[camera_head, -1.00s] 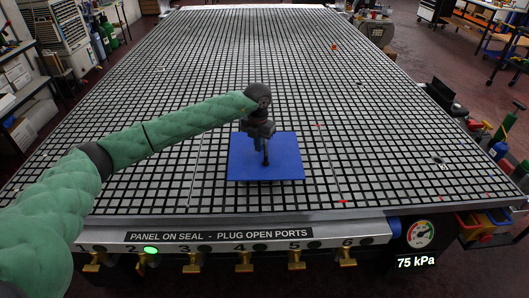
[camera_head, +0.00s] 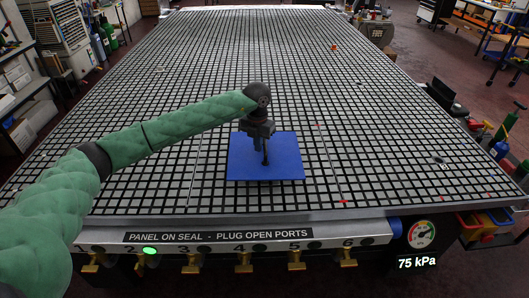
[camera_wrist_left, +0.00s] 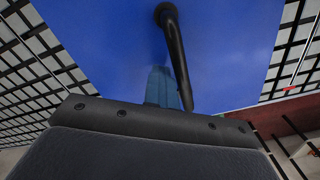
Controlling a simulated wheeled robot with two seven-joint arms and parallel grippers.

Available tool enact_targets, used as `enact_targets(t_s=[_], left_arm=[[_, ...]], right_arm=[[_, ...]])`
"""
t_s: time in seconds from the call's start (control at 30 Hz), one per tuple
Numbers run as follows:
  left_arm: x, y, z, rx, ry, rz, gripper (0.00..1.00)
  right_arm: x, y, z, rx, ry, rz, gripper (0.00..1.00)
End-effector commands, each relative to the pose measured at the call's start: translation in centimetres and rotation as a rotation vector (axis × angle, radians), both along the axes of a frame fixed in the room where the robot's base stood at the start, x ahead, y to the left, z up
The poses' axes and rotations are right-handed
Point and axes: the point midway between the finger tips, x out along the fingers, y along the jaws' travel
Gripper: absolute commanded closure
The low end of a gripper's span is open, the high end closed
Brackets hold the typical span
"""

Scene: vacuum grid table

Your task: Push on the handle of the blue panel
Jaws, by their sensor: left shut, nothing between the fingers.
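The blue panel (camera_head: 291,168) lies flat on the gridded table near its front edge. It also fills the top of the left wrist view (camera_wrist_left: 225,50). Its handle is a dark curved bar, seen close up in the left wrist view (camera_wrist_left: 177,52). In the head view the handle (camera_head: 266,158) is partly hidden by my left gripper. My left gripper (camera_head: 259,148) points down over the panel's middle, shut and empty. In the left wrist view its fingers (camera_wrist_left: 160,88) are right beside the handle; I cannot tell whether they touch it. My right gripper is not in view.
The gridded vacuum table (camera_head: 380,150) is mostly bare around the panel. Several brass valves (camera_head: 244,262) line the front edge under a sign (camera_head: 218,235). A green light (camera_head: 149,251) glows there. A gauge (camera_head: 421,235) reads 75 kPa at the right.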

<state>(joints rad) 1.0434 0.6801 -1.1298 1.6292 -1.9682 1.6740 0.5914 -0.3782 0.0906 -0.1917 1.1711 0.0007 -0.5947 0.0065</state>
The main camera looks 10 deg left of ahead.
Motion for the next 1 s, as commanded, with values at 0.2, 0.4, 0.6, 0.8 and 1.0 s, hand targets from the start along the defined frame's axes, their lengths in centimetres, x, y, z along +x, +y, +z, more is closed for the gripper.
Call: enact_targets(t_s=[0.2, 0.4, 0.6, 0.8, 1.0], left_arm=[[-0.3, 1.2, -0.2, 0.001, 0.002, 0.002, 1.00], [-0.6, 2.1, -0.1, 0.002, 0.001, 0.002, 1.00], [-0.8, 3.0, -0.1, 0.003, 0.000, 0.003, 1.00], [-0.8, 3.1, 0.3, 0.002, 0.000, 0.002, 1.00], [-0.8, 3.1, 1.8, 0.002, 0.000, 0.002, 1.00]], right_arm=[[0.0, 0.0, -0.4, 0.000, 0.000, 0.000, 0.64], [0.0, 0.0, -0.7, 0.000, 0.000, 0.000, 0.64], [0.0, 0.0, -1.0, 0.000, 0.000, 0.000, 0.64], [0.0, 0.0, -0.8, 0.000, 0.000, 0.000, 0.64], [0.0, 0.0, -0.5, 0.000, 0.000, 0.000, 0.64]])
